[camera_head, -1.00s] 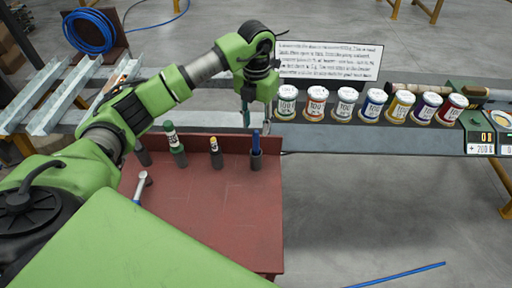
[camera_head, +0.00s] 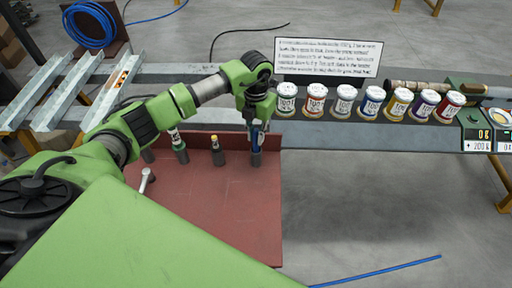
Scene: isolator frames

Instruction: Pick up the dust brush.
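A tool with a blue handle (camera_head: 257,146) stands upright in a dark cup (camera_head: 256,160) at the back right of the red bench. It may be the dust brush; its lower end is hidden in the cup. My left gripper (camera_head: 258,130) points down over it, with its fingers at the upper part of the handle. Whether the fingers touch or grip the handle is too small to tell. My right gripper is not in view.
Beside it on the red bench (camera_head: 215,225) stand a yellow-topped tool (camera_head: 217,150) and a green-and-white one (camera_head: 178,146) in cups. A white-headed tool (camera_head: 147,178) is further left. Several labelled jars (camera_head: 344,101) line the grey shelf, below a text sign (camera_head: 328,58).

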